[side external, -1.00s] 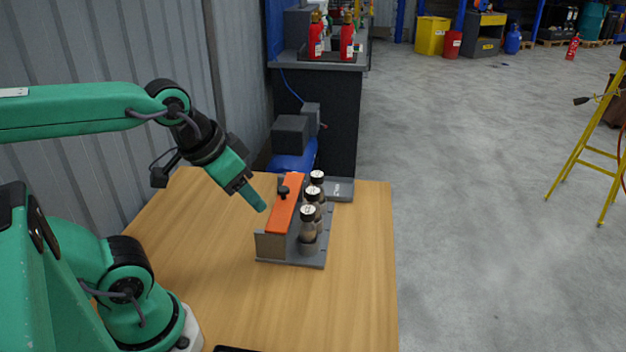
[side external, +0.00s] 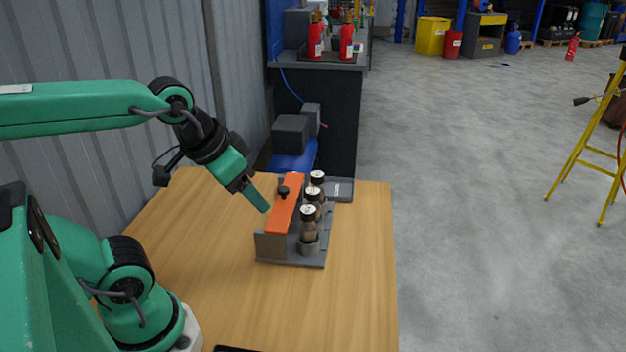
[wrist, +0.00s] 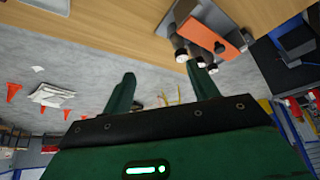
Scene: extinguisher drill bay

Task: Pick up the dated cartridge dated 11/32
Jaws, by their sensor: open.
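Several small cartridges with dark bodies and pale round caps stand upright in a row in a grey rack (side external: 290,262). In the side external view I see a near one (side external: 308,230), a middle one (side external: 313,196) and a far one (side external: 317,178). Marks show on the caps, but I cannot read any date, so I cannot tell which is 11/32. My gripper (side external: 266,208) is above and left of the rack, apart from the cartridges. In the wrist view my gripper (wrist: 163,85) has its fingers spread with nothing between them; cartridge ends (wrist: 181,55) show beyond the right finger.
An orange bar with a black knob (side external: 285,207) runs along the rack's left side, between my gripper and the cartridges. A grey flat box (side external: 341,190) lies behind the rack.

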